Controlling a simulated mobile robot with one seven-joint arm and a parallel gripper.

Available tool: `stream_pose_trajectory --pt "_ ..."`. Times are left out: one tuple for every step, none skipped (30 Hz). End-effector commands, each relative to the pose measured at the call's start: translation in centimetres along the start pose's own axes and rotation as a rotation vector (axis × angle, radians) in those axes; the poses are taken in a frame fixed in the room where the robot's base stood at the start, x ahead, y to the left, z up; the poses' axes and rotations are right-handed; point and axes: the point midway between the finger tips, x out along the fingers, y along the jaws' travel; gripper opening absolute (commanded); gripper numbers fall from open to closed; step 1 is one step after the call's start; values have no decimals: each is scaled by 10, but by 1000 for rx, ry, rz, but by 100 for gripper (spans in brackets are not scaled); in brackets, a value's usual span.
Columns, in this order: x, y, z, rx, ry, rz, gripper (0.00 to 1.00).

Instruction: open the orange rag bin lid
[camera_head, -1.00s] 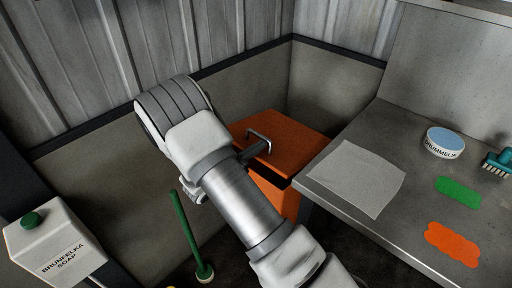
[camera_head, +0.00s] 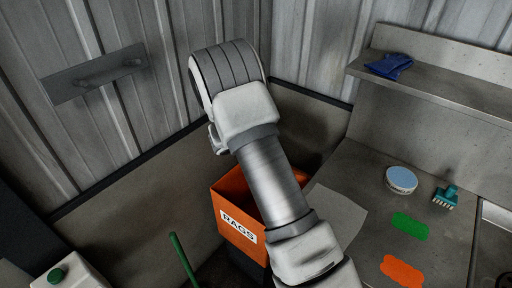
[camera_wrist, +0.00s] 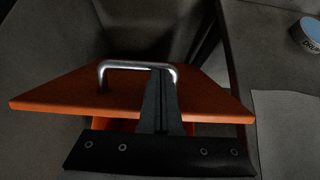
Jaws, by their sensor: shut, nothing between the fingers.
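The orange rag bin (camera_head: 228,205) stands against the low wall in the head view, with a white RAGS label on its front. Its top looks open, with a dark inside partly covered by my arm. The lid does not show in the head view. In the wrist view, the orange lid (camera_wrist: 60,98) fills the middle, with a silver bar handle (camera_wrist: 112,65) on it. My gripper (camera_wrist: 161,72) is shut and empty, its fingertips overlapping the right part of the handle. I cannot tell whether they touch it. My arm hides the gripper in the head view.
A steel counter (camera_head: 345,170) right of the bin holds a paper sheet (camera_head: 338,215), a round tin (camera_head: 400,180), a teal brush (camera_head: 446,197), and green and orange pads. A green stick (camera_head: 182,256) and soap jug (camera_head: 70,276) stand front left.

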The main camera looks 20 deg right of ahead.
Motion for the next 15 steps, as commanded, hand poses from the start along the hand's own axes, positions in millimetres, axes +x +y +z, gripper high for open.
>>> stream_pose_trajectory --pt "0 -2 19 6 31 -5 0" --pt "2 -2 25 7 50 -6 0" --pt "5 -2 31 8 77 -7 0" --pt "8 -2 37 7 96 -7 0" --pt "10 -2 42 8 116 -6 0" --pt "14 -2 48 8 137 -7 0" --pt "16 -1 51 3 133 -5 0" --pt "18 -1 56 1 132 -6 0" --pt "22 -1 63 0 130 -6 0" --pt "26 -2 68 1 129 -7 0" --pt "29 -1 73 0 129 -7 0" --pt "34 -1 80 1 129 -6 0" --pt "38 -1 85 2 128 -6 0" --pt "42 -1 90 1 128 -7 0" --pt "47 -1 98 1 127 -6 0"
